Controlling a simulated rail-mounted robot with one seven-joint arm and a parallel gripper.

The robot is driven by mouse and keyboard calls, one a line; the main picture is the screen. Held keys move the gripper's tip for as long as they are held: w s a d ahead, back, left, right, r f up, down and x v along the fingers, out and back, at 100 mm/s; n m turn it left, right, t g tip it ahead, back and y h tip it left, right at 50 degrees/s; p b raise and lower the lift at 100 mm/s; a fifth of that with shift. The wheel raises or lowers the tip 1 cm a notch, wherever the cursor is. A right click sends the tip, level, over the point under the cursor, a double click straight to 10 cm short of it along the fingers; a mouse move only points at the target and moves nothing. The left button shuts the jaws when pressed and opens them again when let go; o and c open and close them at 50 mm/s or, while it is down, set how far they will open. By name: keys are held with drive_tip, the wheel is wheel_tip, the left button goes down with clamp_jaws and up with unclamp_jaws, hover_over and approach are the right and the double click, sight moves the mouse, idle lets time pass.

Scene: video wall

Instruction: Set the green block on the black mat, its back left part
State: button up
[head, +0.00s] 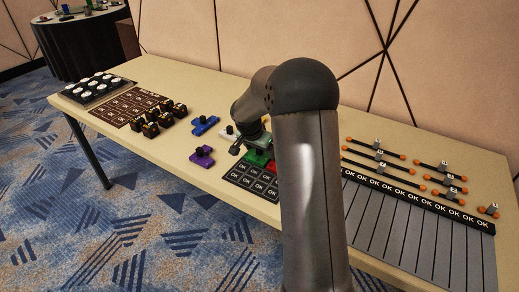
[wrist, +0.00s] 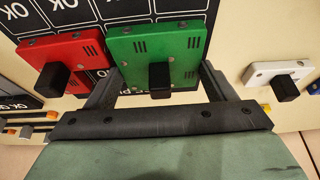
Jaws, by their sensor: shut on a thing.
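The green block (wrist: 180,48) with a black knob sits between the two fingers of my gripper (wrist: 158,88) in the wrist view, and the gripper is shut on it. In the head view the green block (head: 257,159) shows at the back left part of the black mat (head: 235,181), partly hidden by my arm. I cannot tell whether it touches the mat or hangs just above it. The mat (wrist: 118,11) bears OK squares and shows around and behind the block in the wrist view.
A red block (wrist: 72,55) lies on the mat close beside the green one. A white block (wrist: 278,72) lies off the mat. A blue block (head: 205,124) and a purple block (head: 202,155) lie on the table to the left. A brown mat (head: 131,100) is farther left.

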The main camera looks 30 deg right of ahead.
drive_tip(key=shift+r, duration=0.1)
drive_tip(key=shift+f+b, duration=0.25)
drive_tip(key=shift+b, duration=0.1)
drive_tip(key=o, duration=1.2)
drive_tip(key=shift+r, duration=0.1)
drive_tip(key=shift+c, duration=0.2)
drive_tip(key=shift+r+p, duration=0.4)
drive_tip(key=shift+r, duration=0.05)
drive_tip(key=v, duration=1.1)
drive_tip(key=s+a+f+n+g+y, duration=0.1)
drive_tip(key=s+a+n, duration=0.2)
drive_tip(key=s, duration=0.7)
drive_tip(key=s+a+f+n+y, duration=0.1)
drive_tip(key=s+a+n, duration=0.3)
drive_tip(key=s, duration=0.7)
drive_tip(key=s+a+f+n+g+y, duration=0.1)
drive_tip(key=s+a+n, duration=0.3)
drive_tip(key=s, duration=0.7)
drive_tip(key=a, duration=0.2)
drive_tip(key=shift+a+f+g+y, duration=0.3)
drive_tip(key=shift+a, duration=0.05)
